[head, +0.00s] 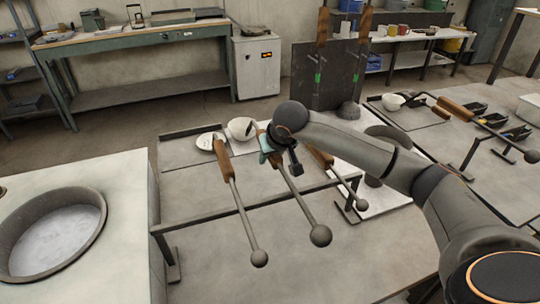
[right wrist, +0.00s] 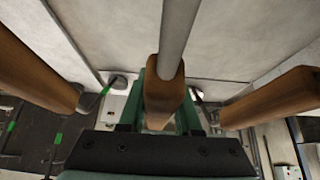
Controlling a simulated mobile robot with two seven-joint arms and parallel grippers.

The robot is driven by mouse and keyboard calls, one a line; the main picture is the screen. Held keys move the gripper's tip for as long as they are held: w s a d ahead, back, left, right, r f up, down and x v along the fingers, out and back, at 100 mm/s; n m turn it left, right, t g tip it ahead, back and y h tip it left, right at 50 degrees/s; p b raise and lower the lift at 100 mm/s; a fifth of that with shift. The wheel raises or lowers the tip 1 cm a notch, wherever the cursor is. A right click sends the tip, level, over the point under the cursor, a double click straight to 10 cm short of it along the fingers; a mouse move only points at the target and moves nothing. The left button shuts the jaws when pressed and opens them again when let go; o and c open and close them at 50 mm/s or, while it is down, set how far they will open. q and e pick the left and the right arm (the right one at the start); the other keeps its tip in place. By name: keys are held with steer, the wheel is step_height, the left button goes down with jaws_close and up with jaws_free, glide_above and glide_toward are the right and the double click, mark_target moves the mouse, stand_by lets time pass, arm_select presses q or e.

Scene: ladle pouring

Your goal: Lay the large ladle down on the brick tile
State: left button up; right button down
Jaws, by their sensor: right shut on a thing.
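The ball-ended tool with the biggest ball (head: 320,236), which I take for the large ladle, lies between two similar ones. My right gripper (head: 268,152) is shut on its wooden handle. In the right wrist view the handle (right wrist: 160,100) sits between the green jaws (right wrist: 165,115), with the grey shaft running up from it. The shaft crosses above the dark rack bar; I cannot tell whether it touches. No brick tile can be told for certain; a pale slab (head: 375,203) lies under the rack's right end. My left gripper is not in view.
Similar tools lie left (head: 240,215) and right (head: 340,180) of the held one, close by. A white bowl (head: 241,128) and a dish (head: 205,141) stand behind. A round basin (head: 55,235) is at left. The front floor is clear.

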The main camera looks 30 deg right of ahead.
steer(key=shift+w+r, duration=0.1)
steer(key=shift+r, duration=0.15)
steer(key=shift+f, duration=0.25)
steer(key=c, duration=0.6)
jaws_free()
steer(key=shift+o, duration=0.4)
steer(key=shift+s+f, duration=0.2)
steer(key=shift+f, duration=0.15)
steer(key=v, duration=1.2)
steer(key=shift+r, duration=0.3)
steer(key=shift+s+r, duration=0.1)
steer(key=shift+r, duration=0.55)
step_height(320, 180, up, 6)
steer(key=p, duration=0.5)
